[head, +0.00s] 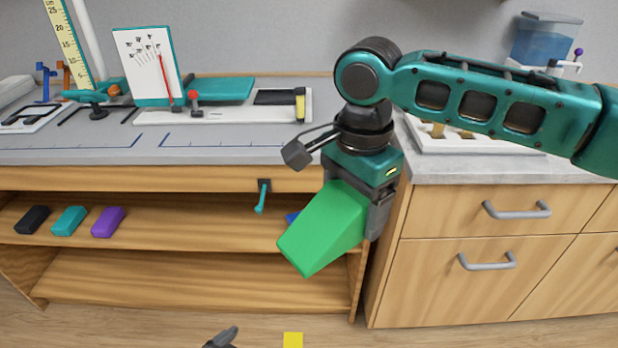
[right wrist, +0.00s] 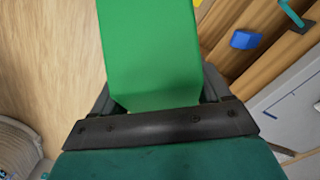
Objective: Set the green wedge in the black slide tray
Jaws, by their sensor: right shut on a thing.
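The green wedge (head: 325,228) is held in the air in front of the open shelf unit, tilted with its far end down and to the left. My right gripper (head: 368,190) is shut on it at its upper end; the wedge hides most of the fingers. In the right wrist view, the green wedge (right wrist: 150,55) sticks straight out from between the fingers. On the worktop is a white board with a black recessed piece (head: 280,97); I cannot tell whether this is the black slide tray.
Black (head: 33,219), teal (head: 69,220) and purple (head: 107,221) blocks lie on the upper shelf. A blue block (right wrist: 246,39) is partly hidden behind the wedge. A teal hook (head: 262,197) hangs at the worktop's front edge. A drawer cabinet (head: 480,235) stands right.

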